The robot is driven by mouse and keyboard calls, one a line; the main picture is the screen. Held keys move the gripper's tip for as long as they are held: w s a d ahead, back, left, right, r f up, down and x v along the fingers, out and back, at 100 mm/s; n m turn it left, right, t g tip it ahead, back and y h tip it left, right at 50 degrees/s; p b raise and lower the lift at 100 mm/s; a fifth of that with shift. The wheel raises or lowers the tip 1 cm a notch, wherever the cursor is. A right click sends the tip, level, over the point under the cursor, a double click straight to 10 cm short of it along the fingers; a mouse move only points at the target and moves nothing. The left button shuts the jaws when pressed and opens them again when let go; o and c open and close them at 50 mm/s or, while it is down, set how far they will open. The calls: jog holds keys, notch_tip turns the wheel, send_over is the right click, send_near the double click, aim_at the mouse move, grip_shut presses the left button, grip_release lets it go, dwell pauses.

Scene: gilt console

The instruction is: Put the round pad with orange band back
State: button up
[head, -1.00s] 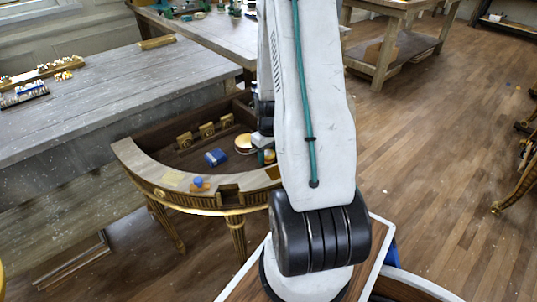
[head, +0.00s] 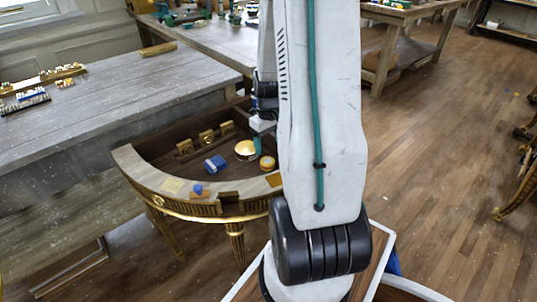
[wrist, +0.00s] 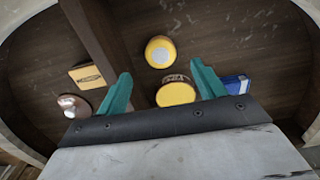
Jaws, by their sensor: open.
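A small round pad with an orange band and paler top (head: 267,163) lies in the well of the curved gilt console (head: 128,158). In the wrist view I take it to be the yellow round thing with a white centre (wrist: 160,52), beyond and between my fingertips. A larger round tin with a pale gold top (head: 246,150) lies beside it; it seems to be the yellow disc (wrist: 175,96) between the fingers. My gripper (wrist: 161,70) is open and empty above them. In the head view its fingers are partly hidden by my arm.
A blue box (head: 215,164) lies left of the round things; the wrist view shows it too (wrist: 235,86). Several gold plaques (head: 206,137) stand behind. A dark divider (wrist: 98,38) crosses the well.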

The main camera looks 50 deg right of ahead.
jog(key=w+a+r, duration=0.2)
jog(key=a+r, duration=0.9)
jog(key=r, duration=0.2)
jog(key=s+a+r+n, duration=0.1)
jog(key=s+a+r, duration=0.4)
jog(key=s+a, duration=0.2)
jog(key=s+a+r+n+t, duration=0.1)
jog(key=s+a+r, duration=0.5)
jog(key=a, duration=0.6)
jog(key=shift+s+a+r+n, duration=0.15)
jog(key=shift+s+r+n, duration=0.15)
jog(key=shift+s, duration=0.45)
